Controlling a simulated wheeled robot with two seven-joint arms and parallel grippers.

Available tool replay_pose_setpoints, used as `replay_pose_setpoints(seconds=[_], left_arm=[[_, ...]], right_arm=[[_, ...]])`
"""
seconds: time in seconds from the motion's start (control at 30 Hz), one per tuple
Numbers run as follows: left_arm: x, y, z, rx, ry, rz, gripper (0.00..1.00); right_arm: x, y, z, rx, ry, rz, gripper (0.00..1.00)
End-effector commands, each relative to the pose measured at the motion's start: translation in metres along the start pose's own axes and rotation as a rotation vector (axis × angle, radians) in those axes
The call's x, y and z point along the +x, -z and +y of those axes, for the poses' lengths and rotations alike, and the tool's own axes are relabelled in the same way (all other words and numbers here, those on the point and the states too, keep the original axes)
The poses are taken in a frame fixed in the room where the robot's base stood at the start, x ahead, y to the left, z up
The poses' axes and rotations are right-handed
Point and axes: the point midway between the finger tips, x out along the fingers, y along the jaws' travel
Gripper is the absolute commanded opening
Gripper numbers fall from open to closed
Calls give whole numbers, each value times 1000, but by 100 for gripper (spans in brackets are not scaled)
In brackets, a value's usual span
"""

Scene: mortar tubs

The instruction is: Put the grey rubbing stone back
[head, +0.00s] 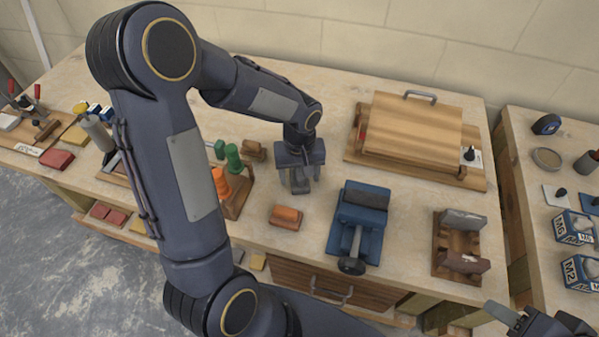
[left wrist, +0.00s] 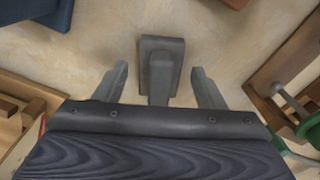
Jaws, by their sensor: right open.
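A grey block with a narrower raised part, which looks like the grey rubbing stone (left wrist: 161,60), sits on the bench between the fingers of my left gripper (left wrist: 160,88). In the left wrist view the fingers are open on either side of it, with a gap to each. In the head view my left gripper (head: 299,185) points down at the bench and largely hides the block. My right gripper (head: 541,322) is open and empty at the lower right, partly cut off by the picture edge.
A wooden stand with orange and green handles (head: 233,203) is left of my left gripper. An orange block (head: 286,217), a blue vice (head: 362,220) and a wooden cradle (head: 456,246) are along the front. A large wooden board (head: 412,137) lies behind.

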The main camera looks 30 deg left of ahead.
Motion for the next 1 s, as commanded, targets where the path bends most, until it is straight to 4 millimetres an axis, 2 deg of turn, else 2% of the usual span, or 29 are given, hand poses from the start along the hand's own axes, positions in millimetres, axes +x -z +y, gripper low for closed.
replay_pose_setpoints(seconds=[0.23,0.37,0.47,0.8,1.0], left_arm=[[-1,0,0,0,0,0,63],[-9,0,0,0,-1,2,63],[-25,1,0,0,-3,5,63],[-97,1,1,0,-4,5,63],[-119,0,0,1,-1,1,63]], right_arm=[[-1,0,0,0,0,0,43],[-3,2,-2,0,0,0,43],[-3,2,-2,0,0,0,43],[-4,2,-2,0,0,0,43],[-4,2,-2,0,0,0,43]])
